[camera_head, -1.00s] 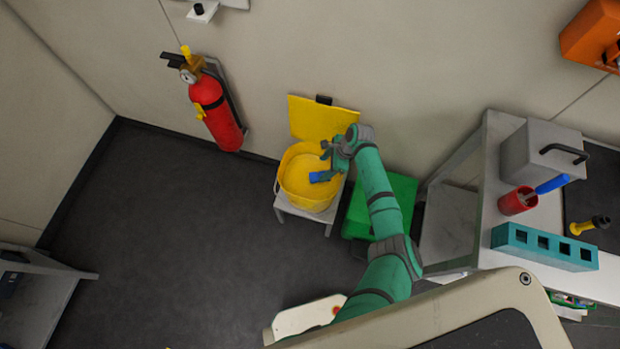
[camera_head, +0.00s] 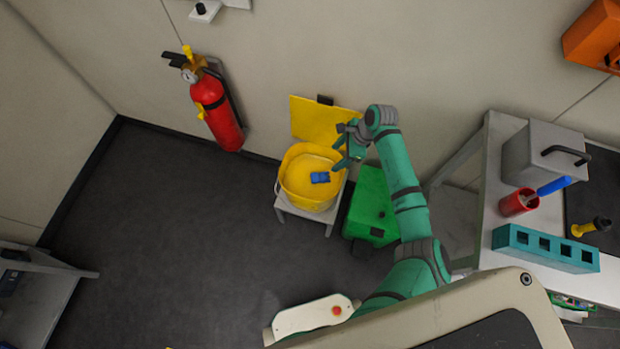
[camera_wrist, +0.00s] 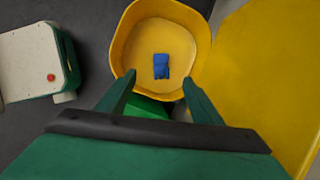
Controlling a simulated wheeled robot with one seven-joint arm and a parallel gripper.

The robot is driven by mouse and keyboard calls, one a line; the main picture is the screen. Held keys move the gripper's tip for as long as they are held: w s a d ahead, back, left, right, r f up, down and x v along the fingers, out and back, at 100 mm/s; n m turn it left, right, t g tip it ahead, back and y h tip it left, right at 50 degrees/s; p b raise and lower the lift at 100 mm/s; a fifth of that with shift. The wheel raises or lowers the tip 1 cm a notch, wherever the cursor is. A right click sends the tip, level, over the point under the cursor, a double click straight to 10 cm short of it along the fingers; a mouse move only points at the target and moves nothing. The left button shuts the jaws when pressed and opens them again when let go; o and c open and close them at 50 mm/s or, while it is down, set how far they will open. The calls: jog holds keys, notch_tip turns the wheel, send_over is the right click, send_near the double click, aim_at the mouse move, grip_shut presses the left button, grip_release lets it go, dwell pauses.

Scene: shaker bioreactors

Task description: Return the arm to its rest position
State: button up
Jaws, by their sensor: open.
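My green arm (camera_head: 407,195) reaches up from the lower right in the head view. My gripper (camera_head: 338,153) is open and empty, above the right rim of a yellow bin (camera_head: 290,187). In the wrist view my gripper (camera_wrist: 155,88) has its two fingers apart, with nothing between them. A small blue object (camera_head: 320,177) lies inside the yellow bin, apart from the fingers. It also shows near the middle of the bin in the wrist view (camera_wrist: 161,66).
The bin's yellow lid (camera_head: 313,118) stands open against the wall. A green box (camera_head: 372,205) is right of the bin. A red fire extinguisher (camera_head: 217,112) hangs on the wall. A bench with a grey box (camera_head: 530,158), a red cup (camera_head: 514,204) and a teal rack (camera_head: 543,247) stands right.

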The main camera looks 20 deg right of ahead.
jog(key=shift+s+d, duration=0.1)
jog(key=shift+d, duration=0.2)
